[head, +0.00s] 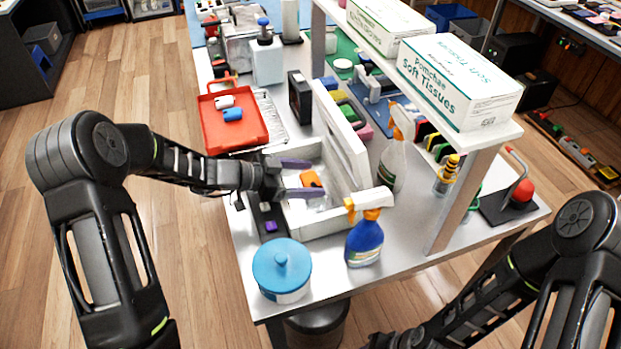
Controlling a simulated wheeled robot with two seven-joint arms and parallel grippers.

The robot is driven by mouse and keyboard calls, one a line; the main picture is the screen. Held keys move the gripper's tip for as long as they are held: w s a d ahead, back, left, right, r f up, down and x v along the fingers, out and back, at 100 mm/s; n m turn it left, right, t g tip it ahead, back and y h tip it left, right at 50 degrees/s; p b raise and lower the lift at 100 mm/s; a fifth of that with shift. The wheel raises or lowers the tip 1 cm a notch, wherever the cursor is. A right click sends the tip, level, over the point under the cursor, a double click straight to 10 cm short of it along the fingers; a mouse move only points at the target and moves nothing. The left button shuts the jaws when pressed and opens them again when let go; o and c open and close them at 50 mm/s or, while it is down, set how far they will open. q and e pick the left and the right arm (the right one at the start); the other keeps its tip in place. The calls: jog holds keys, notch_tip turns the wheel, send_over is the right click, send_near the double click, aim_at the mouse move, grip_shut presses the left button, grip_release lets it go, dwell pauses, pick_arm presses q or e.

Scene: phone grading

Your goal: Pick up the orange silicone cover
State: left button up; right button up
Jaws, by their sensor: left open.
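The orange silicone cover (311,179) lies inside a white open box (335,219) on the table, seen in the head view. My left gripper (308,178) reaches into the box from the left. Its two purple-grey fingers are spread apart, one above and one below the cover in the picture, and it is open. Whether a finger touches the cover I cannot tell. My right arm comes in at the lower right; its gripper (385,341) is cut by the bottom edge, so its jaws do not show clearly.
The box's raised lid (341,135) stands at its right. A blue spray bottle (366,235) and a blue-lidded tub (282,270) stand in front. A red tray (233,118) lies behind my left arm. A shelf post (467,200) rises at the right.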

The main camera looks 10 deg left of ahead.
aim_at(304, 180)
dwell(0.5)
pick_arm(q)
jog(key=c, duration=1.4)
jog(key=shift+s+a+r+b, duration=0.1)
jog(key=shift+a+r+b, duration=0.15)
jog(key=shift+b, duration=0.3)
notch_tip(304, 180, up, 7)
jog(key=shift+f+b, duration=0.2)
jog(key=shift+b, duration=0.65)
jog(key=s+a+b, duration=0.1)
jog(key=s+a, duration=0.2)
jog(key=a, duration=0.2)
jog(key=s+a+b, duration=0.2)
jog(key=s+a, duration=0.2)
jog(key=a, duration=0.2)
jog(key=s+a+b, duration=0.1)
jog(key=s+a, duration=0.2)
jog(key=a, duration=0.2)
jog(key=shift+s+a+b, duration=0.25)
jog(key=shift+s+b, duration=0.05)
jog(key=shift+f, duration=0.1)
